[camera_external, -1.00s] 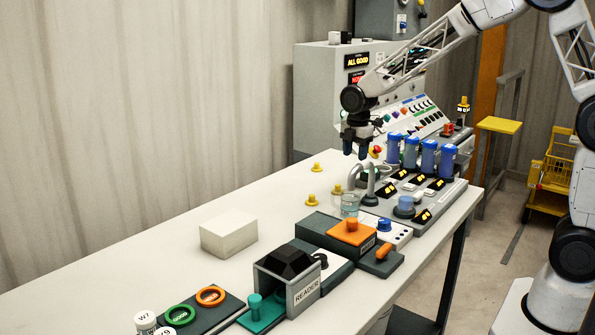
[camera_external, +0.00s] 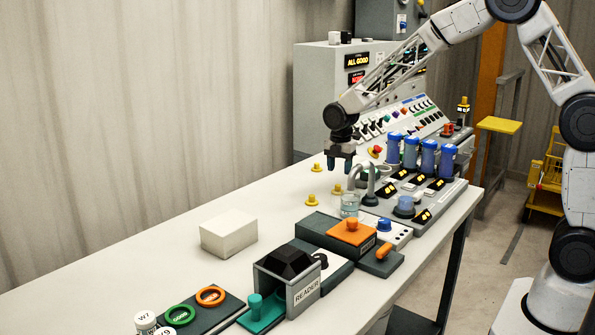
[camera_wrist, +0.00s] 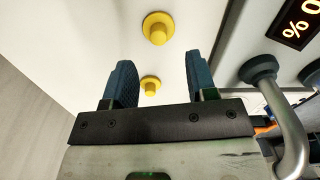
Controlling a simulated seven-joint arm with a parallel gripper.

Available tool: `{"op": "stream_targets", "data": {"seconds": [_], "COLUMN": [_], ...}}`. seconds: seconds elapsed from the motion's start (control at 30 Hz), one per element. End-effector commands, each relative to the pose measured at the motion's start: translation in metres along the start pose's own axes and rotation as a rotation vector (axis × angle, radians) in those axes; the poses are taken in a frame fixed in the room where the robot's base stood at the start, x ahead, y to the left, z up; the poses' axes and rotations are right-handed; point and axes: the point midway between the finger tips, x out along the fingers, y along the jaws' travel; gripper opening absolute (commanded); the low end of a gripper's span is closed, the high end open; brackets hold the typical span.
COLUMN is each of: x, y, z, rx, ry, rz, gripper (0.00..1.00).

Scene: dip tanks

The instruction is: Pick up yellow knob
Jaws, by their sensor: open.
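Yellow knobs with round flanged bases stand on the white table: one at the back left (camera_external: 317,167), one nearer the front (camera_external: 312,199) and one near the tap (camera_external: 337,189). My gripper (camera_external: 339,166) is open and empty, pointing down above the table close to these knobs. In the wrist view, one yellow knob (camera_wrist: 157,28) lies ahead of the fingertips, and another (camera_wrist: 150,86) shows between the two blue fingers of my gripper (camera_wrist: 158,75), below them and apart.
A grey curved tap (camera_external: 366,175) stands just right of the knobs; its pipe (camera_wrist: 290,130) is close to my right finger in the wrist view.

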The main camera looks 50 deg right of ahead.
Motion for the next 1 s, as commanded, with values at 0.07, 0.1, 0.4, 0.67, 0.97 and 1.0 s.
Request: {"op": "stream_targets", "data": {"seconds": [0.07,0.1,0.4,0.67,0.97,1.0], "x": [0.008,0.011,0.016,0.021,0.053,0.057], "y": [0.000,0.000,0.000,0.000,0.002,0.002], "z": [0.000,0.000,0.000,-0.001,-0.002,-0.002], "rx": [0.000,0.000,0.000,0.000,0.000,0.000], "ry": [0.000,0.000,0.000,0.000,0.000,0.000], "rz": [-0.002,-0.002,0.000,-0.001,-0.002,-0.001], "gripper": [0.52,0.52,0.52,0.52,0.52,0.52]}}
